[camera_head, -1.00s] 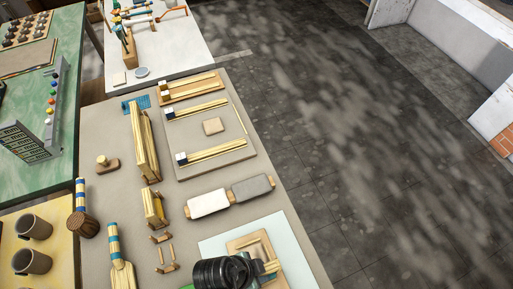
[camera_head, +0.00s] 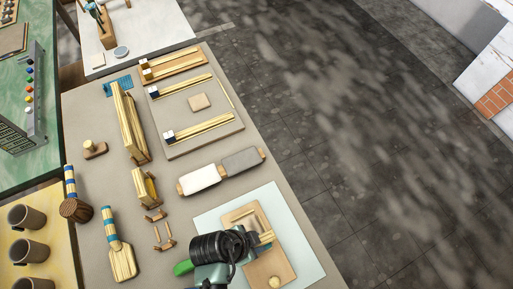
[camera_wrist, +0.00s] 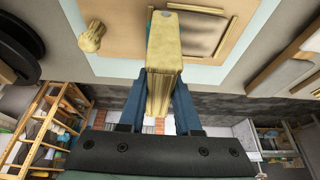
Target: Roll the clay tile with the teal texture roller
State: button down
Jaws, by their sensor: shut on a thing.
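A pale clay tile (camera_head: 242,221) lies on a wooden board (camera_head: 257,268) on a pale mat; it shows in the wrist view too (camera_wrist: 205,32), partly covered. My gripper (camera_wrist: 160,90) is shut on a pale wooden block-like piece (camera_wrist: 164,55), which reaches over the board beside the tile. In the head view, my black wrist hides the jaws and most of this piece. Whether it touches the tile I cannot tell. A bright green rounded thing (camera_head: 183,268) lies left of my wrist, partly hidden; I cannot tell whether it is the teal roller.
A white roller (camera_head: 199,179) and a grey roller (camera_head: 242,161) lie behind the mat (camera_head: 306,255). A round wooden knob (camera_head: 275,282) is on the board's near end. Upright wooden pieces (camera_head: 129,121) and a paddle (camera_head: 122,263) stand or lie to the left. Open floor lies right.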

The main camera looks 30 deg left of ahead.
jog(key=shift+w+a+b, duration=0.35)
jog(key=shift+w+a, duration=0.95)
jog(key=shift+a, duration=0.3)
jog(key=shift+f, duration=0.15)
jog(key=shift+f+b, duration=0.65)
jog(key=shift+w+a+b, duration=0.5)
jog(key=shift+w+a, duration=0.65)
jog(key=shift+a, duration=0.3)
jog(key=s+d+r+p, duration=0.1)
jog(key=p, duration=0.1)
jog(key=s+d+r+p, duration=0.1)
jog(key=d+p, duration=0.1)
jog(key=shift+s+r, duration=0.1)
jog(key=shift+s, duration=0.1)
